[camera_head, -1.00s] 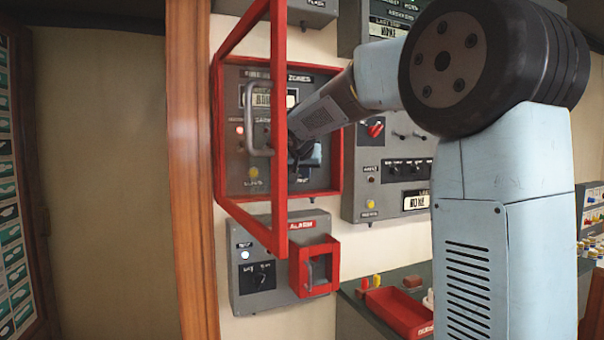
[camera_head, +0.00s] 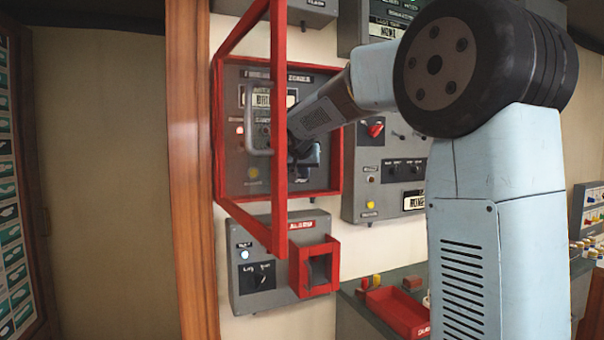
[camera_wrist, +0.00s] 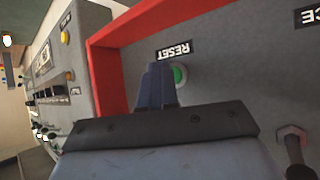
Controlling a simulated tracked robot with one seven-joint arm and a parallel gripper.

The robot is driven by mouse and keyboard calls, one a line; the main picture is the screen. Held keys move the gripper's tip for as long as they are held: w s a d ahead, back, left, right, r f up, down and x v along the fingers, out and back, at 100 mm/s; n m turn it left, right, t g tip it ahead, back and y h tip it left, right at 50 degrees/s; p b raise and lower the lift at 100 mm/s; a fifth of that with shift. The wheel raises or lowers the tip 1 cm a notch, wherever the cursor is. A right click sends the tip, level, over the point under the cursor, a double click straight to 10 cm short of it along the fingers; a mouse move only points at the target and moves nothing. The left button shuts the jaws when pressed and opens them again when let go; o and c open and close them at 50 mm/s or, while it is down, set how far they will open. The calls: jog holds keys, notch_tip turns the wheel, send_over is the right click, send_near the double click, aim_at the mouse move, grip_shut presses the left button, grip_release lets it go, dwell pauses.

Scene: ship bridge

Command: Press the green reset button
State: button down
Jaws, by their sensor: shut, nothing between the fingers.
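The green reset button (camera_wrist: 180,74) shows in the wrist view under a "RESET" label (camera_wrist: 174,51), on a grey panel inside a red frame. My gripper (camera_wrist: 157,68) is shut and empty. Its fingertips are just beside the button and cover part of it; I cannot tell whether they touch it. In the head view my gripper (camera_head: 302,152) is at the panel (camera_head: 235,170) inside the red frame, partly behind the open cover's edge. The button is hidden there.
A red-framed clear cover (camera_head: 279,120) with a handle stands open to the left of my arm. A toggle switch (camera_wrist: 292,140) juts from the panel near my gripper. Below are an alarm box (camera_head: 262,275) and a red tray (camera_head: 398,308).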

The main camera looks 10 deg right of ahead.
jog(key=shift+w, duration=0.4)
dwell(0.6)
jog(key=shift+s, duration=0.15)
jog(key=shift+s+d, duration=0.1)
jog(key=shift+s, duration=0.55)
jog(key=s, duration=0.5)
jog(key=shift+d, duration=0.4)
dwell(0.7)
